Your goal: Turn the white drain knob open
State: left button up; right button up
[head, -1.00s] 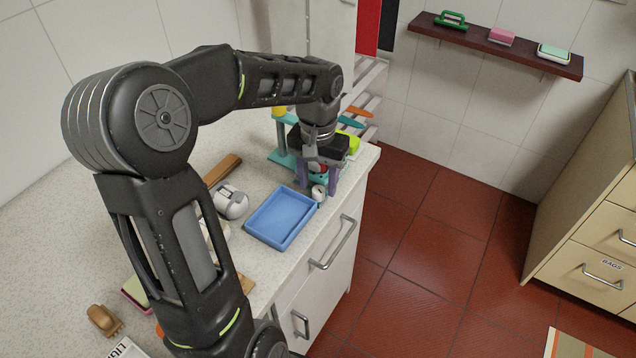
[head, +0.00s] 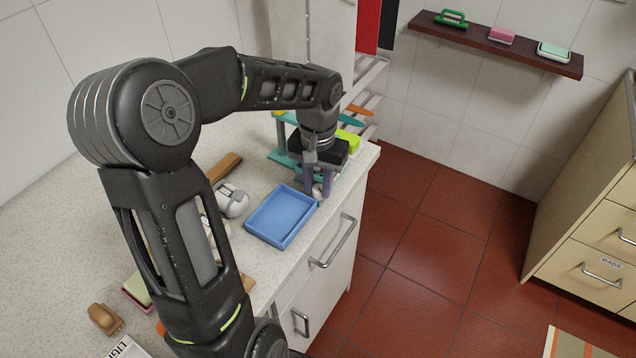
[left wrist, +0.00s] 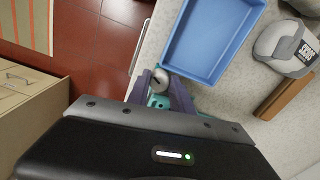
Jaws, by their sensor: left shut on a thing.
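The white drain knob (left wrist: 160,82) is small, round and pale with a dark line across its face. In the left wrist view it lies between the purple fingers of my left gripper (left wrist: 161,86). In the head view the knob (head: 318,191) shows partly, low between the fingertips at the counter's front edge, beside the blue tray. My left gripper (head: 318,187) points down and is shut on the knob. The fingers hide part of it, so its exact turn angle is hard to read. My right gripper is not in view.
The blue tray (head: 259,233) sits close to the gripper, on its left in the head view. A teal stand (head: 284,157) is just behind. Floor is open to the right.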

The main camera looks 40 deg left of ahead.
aim_at(319, 189)
pick_arm(q)
jog(key=shift+n, duration=0.3)
grip_shut()
jog(key=shift+n+b, duration=0.8)
jog(key=shift+n, duration=0.3)
jog(key=shift+n+b, duration=0.5)
jog(key=shift+n, duration=1)
jog(key=o, duration=1)
grip_release()
jog(key=shift+r, duration=0.1)
notch_tip(319, 189, up, 8)
jog(key=shift+f, duration=0.15)
